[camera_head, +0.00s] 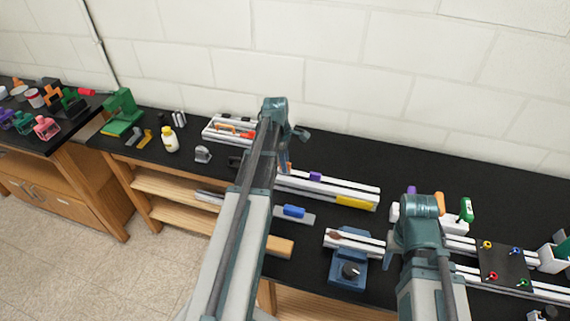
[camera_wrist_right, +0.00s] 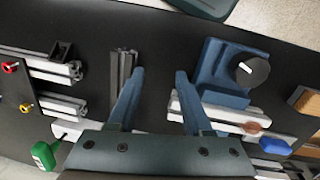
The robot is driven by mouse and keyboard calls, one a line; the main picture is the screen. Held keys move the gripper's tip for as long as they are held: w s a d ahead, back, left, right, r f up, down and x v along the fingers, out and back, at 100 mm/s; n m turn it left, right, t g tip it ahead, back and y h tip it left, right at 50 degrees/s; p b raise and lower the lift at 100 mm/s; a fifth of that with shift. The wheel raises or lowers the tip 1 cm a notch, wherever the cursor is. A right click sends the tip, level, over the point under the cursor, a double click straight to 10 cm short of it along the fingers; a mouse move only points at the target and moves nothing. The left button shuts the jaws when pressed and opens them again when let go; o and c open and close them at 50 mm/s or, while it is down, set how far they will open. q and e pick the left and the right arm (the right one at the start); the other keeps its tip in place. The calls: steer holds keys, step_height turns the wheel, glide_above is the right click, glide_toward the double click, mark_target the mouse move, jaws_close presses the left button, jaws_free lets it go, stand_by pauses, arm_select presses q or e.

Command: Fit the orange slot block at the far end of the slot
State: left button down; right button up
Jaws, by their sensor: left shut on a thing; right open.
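A small patch of orange (camera_head: 289,168), likely the orange slot block, shows just right of my left wrist, at the left part of the long light rail (camera_head: 330,188). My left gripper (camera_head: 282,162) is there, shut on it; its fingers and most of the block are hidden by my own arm. A purple block (camera_head: 315,176) sits on the rail, and a yellow block (camera_head: 354,202) is at its right end. My right gripper (camera_head: 389,258) is open beside the blue clamp; in the right wrist view (camera_wrist_right: 160,75) nothing is between its fingers.
The blue clamp (camera_head: 347,270) with a black knob stands in front. A plate with coloured knobs (camera_head: 503,264) is at right.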

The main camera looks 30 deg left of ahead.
arm_select(q)
steer(key=shift+f+b, duration=0.95)
steer(key=shift+f, duration=0.1)
arm_select(e)
steer(key=shift+f, duration=1.05)
arm_select(q)
steer(key=c, duration=0.8)
jaws_free()
steer(key=shift+r, duration=0.15)
arm_select(e)
steer(key=shift+r, duration=0.15)
arm_select(q)
step_height(320, 180, up, 14)
steer(key=a+p, duration=0.1)
steer(key=p, duration=1.2)
steer(key=shift+s+a+f+p, duration=0.2)
steer(key=shift+a+p, duration=0.1)
steer(key=shift+p, duration=0.1)
arm_select(e)
step_height(320, 180, up, 14)
steer(key=shift+f, duration=0.25)
